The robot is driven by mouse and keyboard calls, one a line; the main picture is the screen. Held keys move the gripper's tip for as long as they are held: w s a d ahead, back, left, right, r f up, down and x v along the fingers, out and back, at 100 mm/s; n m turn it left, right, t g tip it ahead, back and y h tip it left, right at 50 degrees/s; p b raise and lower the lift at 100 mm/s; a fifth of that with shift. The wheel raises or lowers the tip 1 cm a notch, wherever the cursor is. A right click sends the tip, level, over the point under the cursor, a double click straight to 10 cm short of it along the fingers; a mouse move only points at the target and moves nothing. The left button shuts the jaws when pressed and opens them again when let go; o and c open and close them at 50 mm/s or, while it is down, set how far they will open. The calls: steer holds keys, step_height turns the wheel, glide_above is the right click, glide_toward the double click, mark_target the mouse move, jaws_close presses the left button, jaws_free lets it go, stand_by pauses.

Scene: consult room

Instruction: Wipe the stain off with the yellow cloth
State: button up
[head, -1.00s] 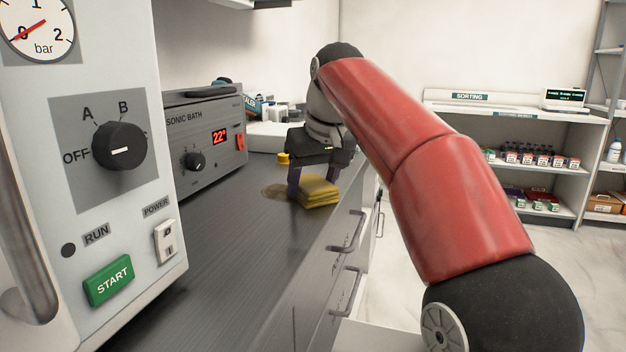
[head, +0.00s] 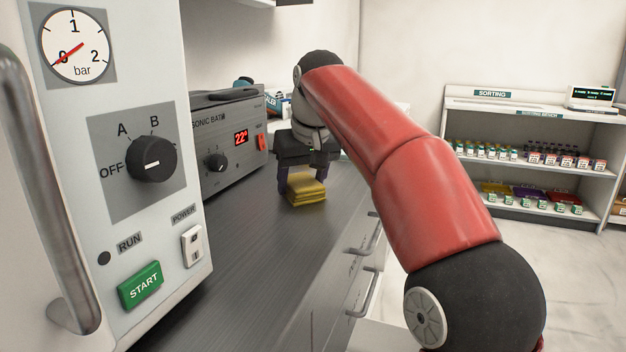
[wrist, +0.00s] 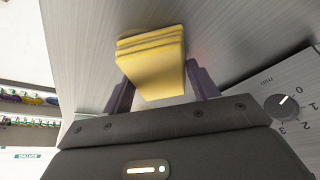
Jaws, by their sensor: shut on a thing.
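The yellow cloth (head: 307,190) is a folded, layered pad lying on the grey counter (head: 245,255), in front and to the right of the sonic bath. My gripper (head: 304,180) is shut on it from above, with a dark finger at each side. No stain shows in either current view; the patch under and just behind the cloth and gripper is hidden.
The sonic bath (head: 225,135) stands close to the left of my gripper. A large machine with a gauge, dial and green START button (head: 142,286) fills the near left. Drawer handles (head: 362,295) stick out from the counter front. Sorting shelves (head: 535,125) stand far right.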

mark_target(329, 198)
steer(key=shift+w+a, duration=0.3)
steer(key=shift+a, duration=0.4)
steer(key=shift+w+a, duration=0.25)
steer(key=shift+a, duration=0.45)
steer(key=shift+w+a, duration=0.3)
steer(key=shift+a, duration=0.4)
steer(key=shift+d, duration=0.1)
steer(key=shift+s+d+b, duration=0.3)
steer(key=shift+s+d, duration=0.05)
steer(key=shift+d, duration=0.45)
steer(key=shift+s+d+b, duration=0.25)
steer(key=shift+s+d, duration=0.05)
steer(key=shift+d, duration=0.5)
steer(key=shift+s+d+f+b, duration=0.1)
steer(key=shift+s+d+b, duration=0.25)
steer(key=shift+d, duration=0.45)
steer(key=shift+s+d+f+b, duration=0.1)
steer(key=shift+s+d+b, duration=0.2)
steer(key=shift+d, duration=0.45)
steer(key=shift+s+d+r, duration=0.1)
steer(key=shift+s+d, duration=0.15)
steer(key=shift+d, duration=0.35)
steer(key=shift+s+d, duration=0.2)
steer(key=shift+d, duration=0.4)
steer(key=shift+s+d+r, duration=0.1)
steer(key=shift+s+d, duration=0.15)
steer(key=shift+d, duration=0.35)
